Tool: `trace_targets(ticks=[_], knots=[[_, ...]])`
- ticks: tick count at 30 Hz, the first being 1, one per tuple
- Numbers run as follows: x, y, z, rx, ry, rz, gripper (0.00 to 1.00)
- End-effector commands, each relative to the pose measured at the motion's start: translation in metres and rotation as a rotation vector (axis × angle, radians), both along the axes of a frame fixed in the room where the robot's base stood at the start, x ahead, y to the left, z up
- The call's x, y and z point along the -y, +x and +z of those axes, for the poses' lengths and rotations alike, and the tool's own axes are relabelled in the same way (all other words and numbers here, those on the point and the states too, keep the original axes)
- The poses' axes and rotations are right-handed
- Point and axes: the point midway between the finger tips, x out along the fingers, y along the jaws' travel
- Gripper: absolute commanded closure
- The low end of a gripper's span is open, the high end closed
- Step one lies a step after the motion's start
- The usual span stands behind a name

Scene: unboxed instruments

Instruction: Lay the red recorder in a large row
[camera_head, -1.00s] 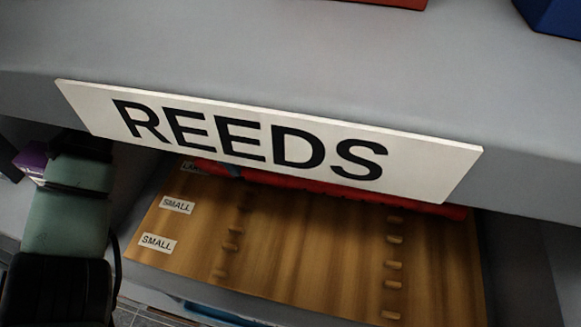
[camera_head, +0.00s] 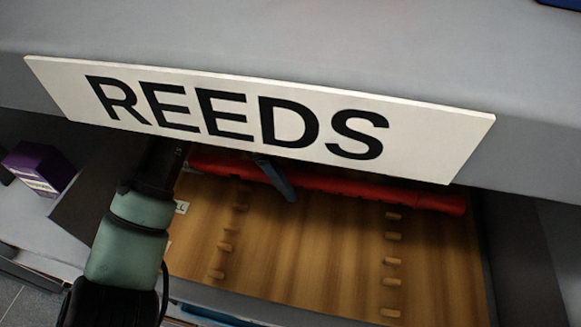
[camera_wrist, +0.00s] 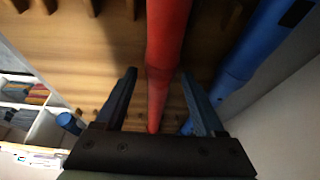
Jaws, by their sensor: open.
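The red recorder (camera_head: 390,193) lies across the back of a wooden pegged board (camera_head: 310,245), just under the REEDS sign, which hides part of its upper edge. In the wrist view the red recorder (camera_wrist: 166,45) runs between the two fingers of my gripper (camera_wrist: 158,76). The fingers are open, one on each side, with gaps visible. In the head view one finger of my gripper (camera_head: 275,178) shows in front of the recorder; the rest is behind the sign. My arm covers the board's left edge and most of its row labels, including the large one.
The REEDS sign (camera_head: 240,120) hangs from the grey shelf edge just above the board. A blue tube-like instrument (camera_wrist: 248,58) lies to the right of the red recorder in the wrist view. A purple box (camera_head: 40,168) stands at the left. The board's front rows are bare.

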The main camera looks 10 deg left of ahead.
Motion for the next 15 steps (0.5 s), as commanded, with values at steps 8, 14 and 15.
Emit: trace_targets(ticks=[8,14,15], knots=[[-0.0002,0.0,0.0001,0.0,0.0,0.0,0.6],[-0.0003,0.0,0.0001,0.0,0.0,0.0,0.96],[-0.0003,0.0,0.0001,0.0,0.0,0.0,1.0]])
